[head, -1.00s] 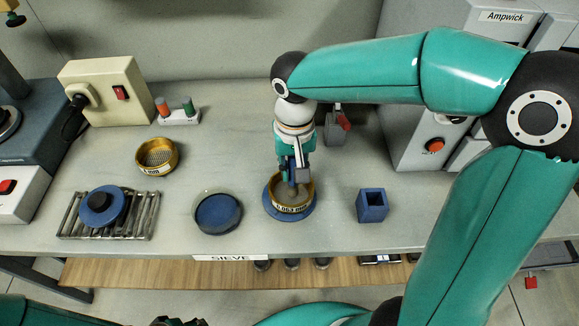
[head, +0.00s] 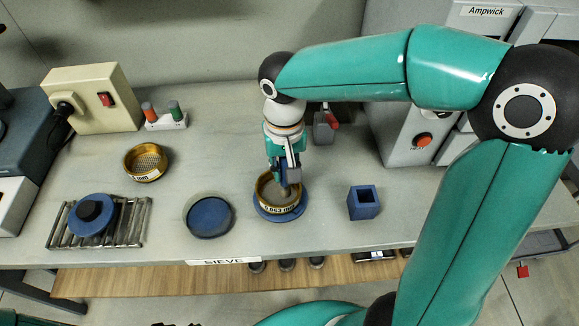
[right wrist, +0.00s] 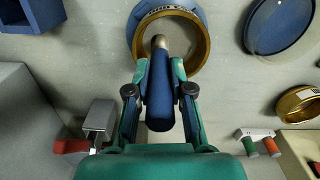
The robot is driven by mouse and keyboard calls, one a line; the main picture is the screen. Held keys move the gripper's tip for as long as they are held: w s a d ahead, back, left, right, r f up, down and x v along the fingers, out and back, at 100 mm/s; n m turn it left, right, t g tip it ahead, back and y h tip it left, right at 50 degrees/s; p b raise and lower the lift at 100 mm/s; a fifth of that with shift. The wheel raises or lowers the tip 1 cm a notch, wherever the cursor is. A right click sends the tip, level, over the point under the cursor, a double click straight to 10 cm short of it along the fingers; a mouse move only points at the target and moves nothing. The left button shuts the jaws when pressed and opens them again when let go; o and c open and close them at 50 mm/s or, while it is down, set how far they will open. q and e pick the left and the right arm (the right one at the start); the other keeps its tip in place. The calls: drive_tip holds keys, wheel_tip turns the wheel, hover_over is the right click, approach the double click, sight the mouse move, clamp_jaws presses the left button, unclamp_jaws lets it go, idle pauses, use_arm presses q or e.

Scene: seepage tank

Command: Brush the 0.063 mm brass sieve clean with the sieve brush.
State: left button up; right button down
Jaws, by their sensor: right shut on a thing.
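The 0.063 mm brass sieve (head: 279,208) stands on a blue round base (head: 262,212) on the bench. My right gripper (head: 284,178) is over the sieve, pointing down. It is shut on the blue handle of the sieve brush (right wrist: 160,95), which also shows between the fingers in the right wrist view. The brush's lower end reaches into the sieve's opening; whether it touches the mesh I cannot tell. Part of the mesh is hidden by the gripper. Only a dark sliver, probably my left gripper (head: 176,323), shows at the bottom edge.
A second brass sieve (head: 146,172) stands at the back left, and a blue round dish (head: 209,217) stands left of the sieve. A blue square holder (head: 363,203) is to the right. A rack (head: 130,222) carries a blue disc (head: 92,229). The bench edge is in front.

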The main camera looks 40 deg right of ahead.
drive_tip(key=shift+w+a, duration=0.35)
drive_tip(key=shift+a, duration=0.15)
drive_tip(key=shift+w+a, duration=0.7)
drive_tip(key=shift+a, duration=0.25)
drive_tip(key=shift+s+d, duration=0.1)
drive_tip(key=shift+d, duration=0.05)
drive_tip(key=shift+s+d, duration=0.65)
drive_tip(key=shift+d, duration=0.2)
drive_tip(key=shift+f, duration=0.1)
drive_tip(key=shift+s+d, duration=0.7)
drive_tip(key=shift+d, duration=0.2)
drive_tip(key=shift+w, duration=0.1)
